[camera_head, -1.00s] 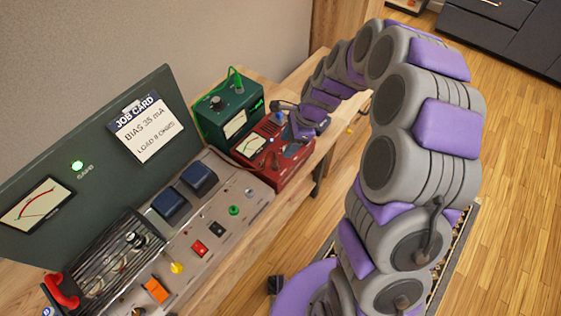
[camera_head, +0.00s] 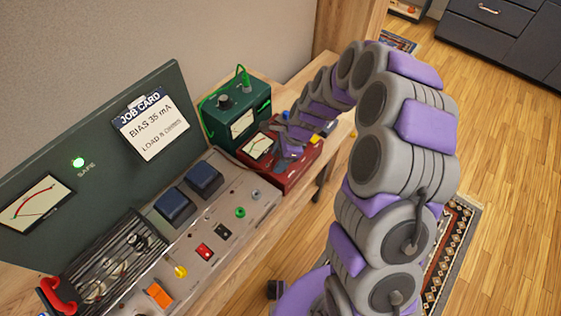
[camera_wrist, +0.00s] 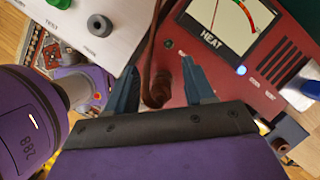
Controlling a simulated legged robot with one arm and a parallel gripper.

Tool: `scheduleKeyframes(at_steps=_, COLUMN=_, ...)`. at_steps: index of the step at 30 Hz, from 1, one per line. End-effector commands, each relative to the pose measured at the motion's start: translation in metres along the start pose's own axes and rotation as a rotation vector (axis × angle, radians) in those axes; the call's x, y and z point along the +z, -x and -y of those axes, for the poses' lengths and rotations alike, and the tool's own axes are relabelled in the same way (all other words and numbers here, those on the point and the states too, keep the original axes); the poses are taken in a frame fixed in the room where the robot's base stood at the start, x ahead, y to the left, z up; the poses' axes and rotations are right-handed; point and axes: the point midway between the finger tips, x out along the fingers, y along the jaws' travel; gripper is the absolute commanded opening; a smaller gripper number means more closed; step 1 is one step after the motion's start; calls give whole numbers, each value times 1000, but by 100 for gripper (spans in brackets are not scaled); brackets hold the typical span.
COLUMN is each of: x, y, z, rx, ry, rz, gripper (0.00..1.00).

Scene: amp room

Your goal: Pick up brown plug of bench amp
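The brown plug (camera_wrist: 157,90) shows in the wrist view with its brown cord rising from it. It lies between the two blue-grey fingers of my gripper (camera_wrist: 158,66), with visible gaps on both sides. The fingers are apart. In the head view my gripper (camera_head: 287,142) is over the red box, and I cannot make out the plug there. The bench amp's pale control panel (camera_head: 222,212) has several coloured jacks and knobs. Part of a pale panel (camera_wrist: 92,12) also shows at the upper left of the wrist view.
The red box (camera_head: 290,178) with a HEAT meter (camera_wrist: 232,22) stands right beside the bench amp. A green box (camera_head: 238,112) with a green cable stands behind it. A job card (camera_head: 151,124) is on the amp's upright panel. Open wooden floor lies to the right.

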Motion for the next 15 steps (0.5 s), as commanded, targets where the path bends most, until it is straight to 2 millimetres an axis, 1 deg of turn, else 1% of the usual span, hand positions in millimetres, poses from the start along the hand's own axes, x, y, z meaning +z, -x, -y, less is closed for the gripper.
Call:
scheduleKeyframes(at_steps=1, x=-2, y=2, z=0, rx=-1, ry=-1, rz=3, gripper=49)
scheduleKeyframes(at_steps=8, x=-9, y=6, z=-1, rx=-2, ry=-1, rz=10, gripper=27)
scheduleKeyframes(at_steps=15, x=-4, y=2, z=0, rx=-1, ry=-1, rz=4, gripper=4)
